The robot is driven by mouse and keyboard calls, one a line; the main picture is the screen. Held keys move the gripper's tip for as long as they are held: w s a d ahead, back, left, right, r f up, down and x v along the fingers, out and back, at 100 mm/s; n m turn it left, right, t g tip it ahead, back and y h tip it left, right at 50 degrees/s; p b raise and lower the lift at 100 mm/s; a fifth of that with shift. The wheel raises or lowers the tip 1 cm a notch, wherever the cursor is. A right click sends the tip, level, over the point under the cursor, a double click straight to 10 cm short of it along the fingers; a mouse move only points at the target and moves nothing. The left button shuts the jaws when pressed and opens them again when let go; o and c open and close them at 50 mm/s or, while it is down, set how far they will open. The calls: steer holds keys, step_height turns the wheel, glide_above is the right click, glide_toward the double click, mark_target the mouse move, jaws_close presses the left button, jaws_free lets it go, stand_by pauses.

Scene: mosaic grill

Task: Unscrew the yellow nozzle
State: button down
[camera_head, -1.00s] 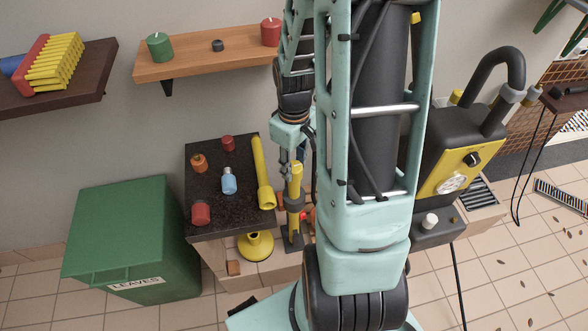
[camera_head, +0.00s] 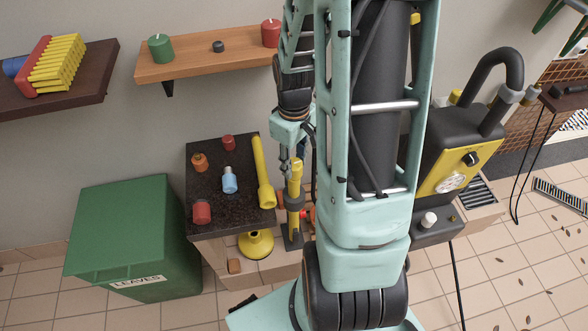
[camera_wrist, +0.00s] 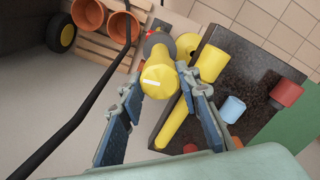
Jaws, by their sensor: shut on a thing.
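The yellow nozzle (camera_head: 294,174) is at the top of an upright yellow-and-dark stand (camera_head: 292,219), just right of the dark worktop. In the wrist view the nozzle (camera_wrist: 160,76) shows end-on, with a pale mark on its top. My gripper (camera_head: 291,155) comes down on it from above. In the wrist view my gripper's two fingers (camera_wrist: 160,84) are on either side of the nozzle and shut on it. A grey part with a red bit shows behind the nozzle. The thread or joint below the nozzle is hidden.
The dark worktop (camera_head: 209,160) holds a yellow tube (camera_head: 262,168), a blue bottle (camera_head: 229,180) and several small red and orange items. A yellow funnel-like piece (camera_head: 256,243) stands below. A green bin (camera_head: 135,230) is left; a black-and-yellow machine (camera_head: 455,165) is right.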

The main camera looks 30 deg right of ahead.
steer(key=shift+r+p, duration=1.75)
steer(key=shift+r, duration=0.35)
